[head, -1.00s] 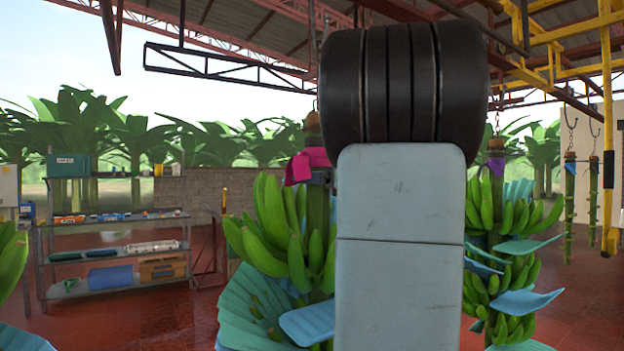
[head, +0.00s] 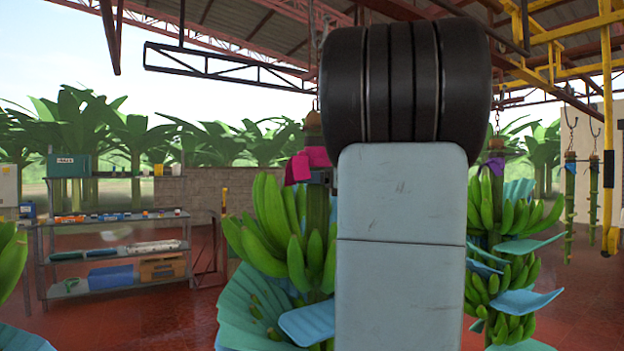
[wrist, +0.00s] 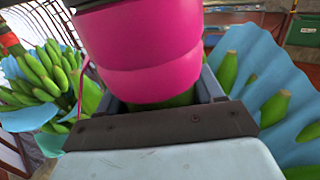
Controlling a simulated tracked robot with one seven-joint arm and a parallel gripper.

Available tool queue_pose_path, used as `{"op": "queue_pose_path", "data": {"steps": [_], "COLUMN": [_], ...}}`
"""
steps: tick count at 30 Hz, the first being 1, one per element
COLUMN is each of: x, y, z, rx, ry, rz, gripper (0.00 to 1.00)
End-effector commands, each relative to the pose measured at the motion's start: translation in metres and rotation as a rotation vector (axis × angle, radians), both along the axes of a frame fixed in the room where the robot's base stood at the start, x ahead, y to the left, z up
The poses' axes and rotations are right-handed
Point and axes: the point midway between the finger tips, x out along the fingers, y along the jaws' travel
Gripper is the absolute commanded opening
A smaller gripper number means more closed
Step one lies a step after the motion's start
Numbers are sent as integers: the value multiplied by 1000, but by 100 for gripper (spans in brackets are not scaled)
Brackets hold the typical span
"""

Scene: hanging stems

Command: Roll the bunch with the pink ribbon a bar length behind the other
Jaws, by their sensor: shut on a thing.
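The bunch with the pink ribbon (head: 268,240) hangs left of my arm in the head view, with green bananas and blue sheets between its hands. Its pink ribbon (head: 298,168) is wrapped around the upper stem; the ribbon (wrist: 145,50) fills the top middle of the wrist view. My gripper (wrist: 165,101) is shut on the stem just below the ribbon. The other bunch, with a purple ribbon (head: 494,167), hangs to the right of my arm, its bananas (head: 487,205) partly covered by my arm. My arm hides the space between the two bunches.
Bare stems (head: 570,205) hang from hooks at the far right, near a yellow post (head: 606,130). A metal shelf (head: 115,250) with boxes stands at the back left. More bananas (head: 10,255) show at the left edge. Red floor (head: 150,320) is open between them.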

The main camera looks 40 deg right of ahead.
Motion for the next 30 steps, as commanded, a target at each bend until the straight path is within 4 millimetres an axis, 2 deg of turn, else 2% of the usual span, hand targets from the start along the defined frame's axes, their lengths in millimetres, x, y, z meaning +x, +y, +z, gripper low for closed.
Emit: {"op": "queue_pose_path", "data": {"steps": [3,12,13,19,26,30], "x": [1,1,1,1,0,-7], "y": [8,8,8,8,7,3], "z": [0,0,0,0,0,0], "rx": [0,-1,-1,-1,0,0], "ry": [0,0,0,1,0,0], "rz": [7,5,4,4,4,4], "gripper": [12,12,68,86,86,86]}}
